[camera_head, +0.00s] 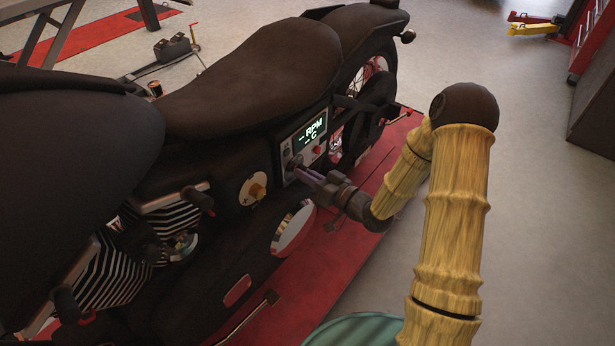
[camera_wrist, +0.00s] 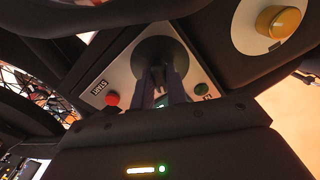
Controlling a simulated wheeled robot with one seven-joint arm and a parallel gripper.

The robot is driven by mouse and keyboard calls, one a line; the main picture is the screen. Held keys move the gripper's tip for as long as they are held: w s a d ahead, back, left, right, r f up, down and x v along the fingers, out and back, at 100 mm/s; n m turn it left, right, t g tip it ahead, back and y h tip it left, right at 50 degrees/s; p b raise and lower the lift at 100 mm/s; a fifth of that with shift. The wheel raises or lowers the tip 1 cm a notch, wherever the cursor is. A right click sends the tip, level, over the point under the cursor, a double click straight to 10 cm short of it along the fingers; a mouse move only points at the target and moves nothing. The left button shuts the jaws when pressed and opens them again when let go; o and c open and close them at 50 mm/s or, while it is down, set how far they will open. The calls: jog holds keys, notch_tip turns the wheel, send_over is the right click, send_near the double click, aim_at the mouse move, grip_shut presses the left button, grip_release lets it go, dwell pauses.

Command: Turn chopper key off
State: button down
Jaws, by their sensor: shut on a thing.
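The chopper (camera_head: 255,75) is a dark motorcycle with a long seat. A light control panel (camera_head: 285,143) is on its side, with a lit display (camera_head: 313,129) reading RPM. My gripper (camera_head: 297,166) reaches the panel's lower left from the right. In the wrist view, my gripper (camera_wrist: 158,72) has its fingers close together at a round black switch (camera_wrist: 178,52) on the panel. It is shut on what appears to be the key, mostly hidden between the fingers. I cannot tell which way the key is turned.
A yellow knob (camera_head: 257,191) on a round plate sits left of the panel. The bike stands on a red lift (camera_head: 330,255).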

jog(key=n+b, duration=0.2)
jog(key=n, duration=0.3)
jog(key=shift+f, duration=0.1)
jog(key=shift+n+b, duration=0.3)
jog(key=c, duration=1.4)
grip_release()
jog(key=p+v, duration=0.2)
jog(key=v, duration=1.5)
jog(key=shift+s+d+p, duration=0.2)
jog(key=shift+p, duration=0.2)
jog(key=shift+w, duration=0.1)
